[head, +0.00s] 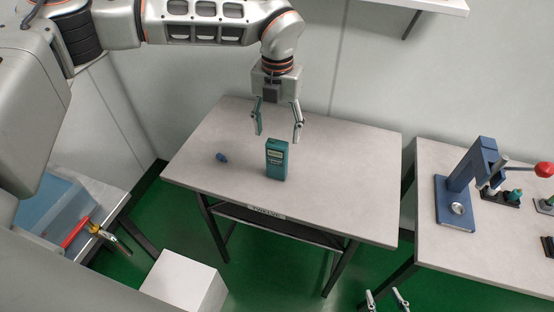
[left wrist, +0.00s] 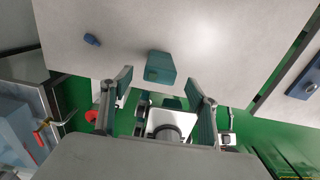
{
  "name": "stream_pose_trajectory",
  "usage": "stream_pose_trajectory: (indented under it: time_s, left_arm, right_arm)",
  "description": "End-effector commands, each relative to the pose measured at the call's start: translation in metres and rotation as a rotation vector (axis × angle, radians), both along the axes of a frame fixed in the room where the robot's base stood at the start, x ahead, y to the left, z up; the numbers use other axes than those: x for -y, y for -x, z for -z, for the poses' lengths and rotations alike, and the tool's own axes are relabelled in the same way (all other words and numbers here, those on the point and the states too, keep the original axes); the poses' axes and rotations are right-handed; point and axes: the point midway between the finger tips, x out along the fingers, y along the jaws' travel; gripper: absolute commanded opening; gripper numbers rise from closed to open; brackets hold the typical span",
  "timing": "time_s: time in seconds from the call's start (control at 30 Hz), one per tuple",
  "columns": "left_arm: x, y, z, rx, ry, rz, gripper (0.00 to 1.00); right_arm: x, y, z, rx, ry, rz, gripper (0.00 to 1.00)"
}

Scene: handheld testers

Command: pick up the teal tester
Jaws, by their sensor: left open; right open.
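The teal tester (head: 277,160) stands upright on the grey table (head: 340,190), with a small display on its face. In the left wrist view the tester (left wrist: 160,68) shows from above, roughly centred between the fingers and beyond their tips. My left gripper (head: 278,133) points down, open and empty, above and behind the tester in the head view. Its fingers also show in the left wrist view (left wrist: 159,84). My right gripper (head: 386,298) is open at the bottom edge of the head view, below the table and far from the tester; only its fingertips show.
A small blue object (head: 222,157) lies on the table left of the tester. A second table (head: 480,262) at right holds a blue lever press (head: 455,200) with a red knob. A blue bin (head: 52,207) stands at left, a white box (head: 186,284) in front.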

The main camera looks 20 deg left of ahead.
Motion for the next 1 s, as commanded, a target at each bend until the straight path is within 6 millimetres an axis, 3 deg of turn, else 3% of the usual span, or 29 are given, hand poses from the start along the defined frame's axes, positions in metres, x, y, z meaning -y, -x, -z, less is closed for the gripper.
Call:
stream_pose_trajectory:
  time_s: [0.3,0.57,0.8,1.0]
  left_arm:
    - [0.001,0.006,0.042,-0.002,0.001,0.001,0.6]
    - [0.001,0.005,0.046,0.001,0.002,0.002,0.6]
    - [0.001,0.005,0.046,0.001,0.002,0.002,0.01]
    - [0.001,0.005,0.046,0.001,0.002,0.002,0.01]
  right_arm:
    - [0.0,0.0,-0.003,0.001,0.0,0.0,0.4]
    - [0.0,-0.001,-0.003,0.002,-0.001,0.0,0.4]
    - [0.0,-0.001,-0.004,0.005,-0.001,0.0,0.4]
    - [0.0,-0.002,-0.005,0.005,-0.001,0.0,0.4]
